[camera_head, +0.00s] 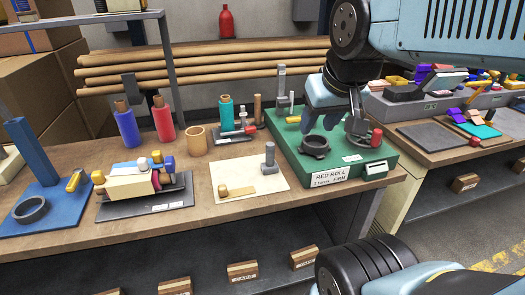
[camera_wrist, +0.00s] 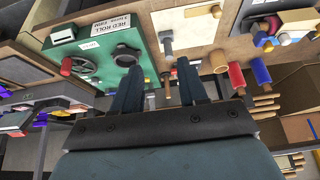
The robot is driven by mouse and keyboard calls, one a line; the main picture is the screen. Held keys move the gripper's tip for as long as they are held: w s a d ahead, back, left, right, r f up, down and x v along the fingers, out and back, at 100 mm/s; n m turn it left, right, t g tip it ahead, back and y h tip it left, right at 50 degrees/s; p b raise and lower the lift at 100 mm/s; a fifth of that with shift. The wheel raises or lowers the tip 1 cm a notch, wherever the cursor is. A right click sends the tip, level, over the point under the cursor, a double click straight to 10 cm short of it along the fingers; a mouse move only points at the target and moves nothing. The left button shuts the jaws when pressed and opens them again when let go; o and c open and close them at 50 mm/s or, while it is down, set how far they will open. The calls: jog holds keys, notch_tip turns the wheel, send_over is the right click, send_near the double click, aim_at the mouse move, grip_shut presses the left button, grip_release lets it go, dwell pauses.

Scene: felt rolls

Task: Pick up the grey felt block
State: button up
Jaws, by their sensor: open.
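I cannot tell for sure which thing is the grey felt block. A light grey slab (camera_head: 446,84) lies among purple and yellow pieces on the right bench. A darker grey block (camera_head: 404,93) sits to its left. A grey post on a small foot (camera_head: 269,158) stands on the cream sheet (camera_head: 240,184). My gripper (camera_head: 318,122) hangs over the green board (camera_head: 290,150), left of the right bench pieces. In the wrist view my gripper (camera_wrist: 160,75) has its two dark fingers apart, with nothing held between them.
Blue (camera_head: 127,129) and red (camera_head: 163,122) rolls stand at left. A tray (camera_head: 145,200) holds a cream block and small rolls. The bench front is mostly clear.

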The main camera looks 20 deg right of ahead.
jog(key=shift+w+a, duration=0.1)
jog(key=shift+w, duration=0.15)
